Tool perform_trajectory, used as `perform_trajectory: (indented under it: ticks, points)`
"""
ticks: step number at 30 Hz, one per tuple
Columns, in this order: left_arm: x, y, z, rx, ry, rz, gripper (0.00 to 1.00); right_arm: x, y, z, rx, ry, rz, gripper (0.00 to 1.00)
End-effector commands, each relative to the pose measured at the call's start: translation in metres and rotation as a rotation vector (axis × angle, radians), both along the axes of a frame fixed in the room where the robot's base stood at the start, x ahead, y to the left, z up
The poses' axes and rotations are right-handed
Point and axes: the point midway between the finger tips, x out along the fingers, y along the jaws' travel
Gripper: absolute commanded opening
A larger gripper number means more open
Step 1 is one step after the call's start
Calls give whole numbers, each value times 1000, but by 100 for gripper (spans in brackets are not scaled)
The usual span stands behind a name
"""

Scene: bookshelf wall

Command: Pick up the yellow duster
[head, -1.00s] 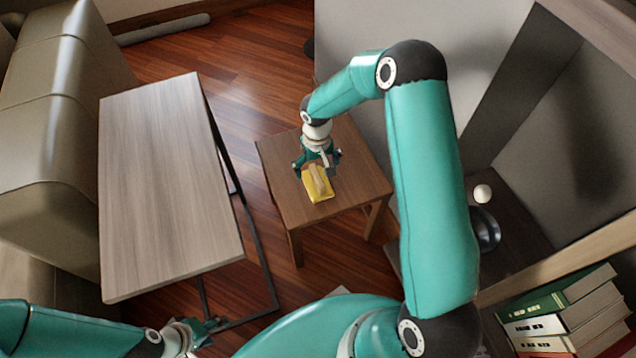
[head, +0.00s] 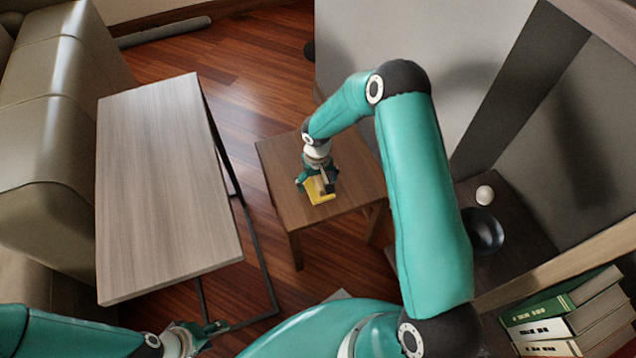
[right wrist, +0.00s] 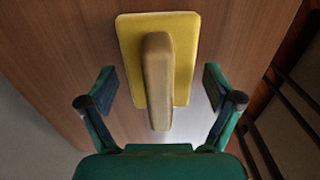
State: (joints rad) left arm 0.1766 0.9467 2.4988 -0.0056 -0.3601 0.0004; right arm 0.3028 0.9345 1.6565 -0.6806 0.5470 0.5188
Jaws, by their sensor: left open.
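The yellow duster (head: 321,197) lies on the small brown side table (head: 284,177), partly hidden in the head view by my right gripper (head: 318,183). The right wrist view shows its flat yellow pad (right wrist: 185,52) and its tan bar handle (right wrist: 157,75). In that view my right gripper (right wrist: 158,88) is open, with one finger on each side of the handle and a gap on both sides. The handle end points toward the palm. My left gripper (head: 208,330) is open and empty at the bottom left of the head view, away from the side table.
A long grey wood table (head: 165,190) stands to the left, beside a beige sofa (head: 45,120). A shelf on the right holds a dark bowl (head: 483,231) and a white ball (head: 484,195). The side table around the duster is clear.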

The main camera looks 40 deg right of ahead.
Motion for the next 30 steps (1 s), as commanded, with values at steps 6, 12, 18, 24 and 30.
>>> perform_trajectory:
  ticks: [6, 12, 18, 24, 30]
  points:
    - [0, 0, 0, 0, 0, 0, 52, 0, 0, 0, 0, 0, -1, 47]
    - [0, 0, 0, 0, 0, 0, 52, 0, 0, 0, 0, 0, -1, 30]
    - [0, 0, 1, 0, 0, 0, 52, 0, -1, 3, 0, -1, -2, 30]
    - [0, 0, 4, 0, 0, 0, 52, 1, -1, 18, -1, -3, -2, 30]
    - [0, 0, 12, 0, 0, 0, 52, 1, -1, 56, -1, -5, -2, 30]
